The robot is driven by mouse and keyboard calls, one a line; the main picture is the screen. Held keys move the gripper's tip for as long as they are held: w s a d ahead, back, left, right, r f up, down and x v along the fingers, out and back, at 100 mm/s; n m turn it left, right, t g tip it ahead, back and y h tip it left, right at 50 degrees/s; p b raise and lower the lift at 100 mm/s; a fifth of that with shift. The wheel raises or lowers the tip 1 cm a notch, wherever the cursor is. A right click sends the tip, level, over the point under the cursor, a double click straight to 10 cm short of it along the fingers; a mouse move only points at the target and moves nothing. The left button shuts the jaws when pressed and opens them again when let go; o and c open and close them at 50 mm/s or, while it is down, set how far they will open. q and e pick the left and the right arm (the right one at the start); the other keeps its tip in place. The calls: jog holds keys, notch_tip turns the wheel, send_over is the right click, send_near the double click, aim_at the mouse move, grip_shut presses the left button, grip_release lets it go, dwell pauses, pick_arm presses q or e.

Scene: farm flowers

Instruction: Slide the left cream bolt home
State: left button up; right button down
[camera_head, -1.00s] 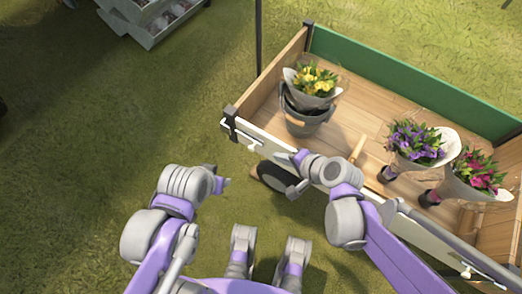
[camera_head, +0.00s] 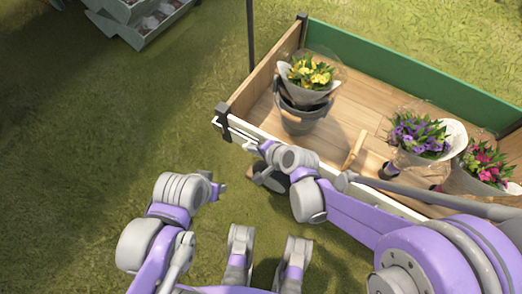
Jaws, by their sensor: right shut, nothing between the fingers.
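The left cream bolt (camera_head: 249,145) is a small pale fitting on the cream front board (camera_head: 232,127) of the flower cart, close to the black left corner bracket (camera_head: 222,112). My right gripper (camera_head: 264,149) is shut and empty at the front board, just right of the bolt. I cannot tell whether its tip touches the bolt. The bolt is small, and its exact position in its keeper is not clear. My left gripper (camera_head: 220,188) hangs over the grass left of the cart, away from the board; its jaws are too small to read.
In the cart stand a grey bucket with yellow flowers (camera_head: 311,75), a purple bouquet (camera_head: 418,134) and a pink bouquet (camera_head: 486,163). A dark pole (camera_head: 250,40) stands behind the cart's left end. Grey crates (camera_head: 135,15) lie at upper left. Grass left of the cart is clear.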

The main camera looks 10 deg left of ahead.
jog(key=shift+w+a+f, duration=0.15)
jog(key=shift+a+f, duration=0.1)
jog(key=shift+a, duration=0.1)
jog(key=a, duration=0.1)
jog(key=w+a, duration=0.1)
jog(key=a, duration=0.1)
jog(key=shift+w+a, duration=0.15)
jog(key=shift+a, duration=0.05)
jog(key=shift+r, duration=0.1)
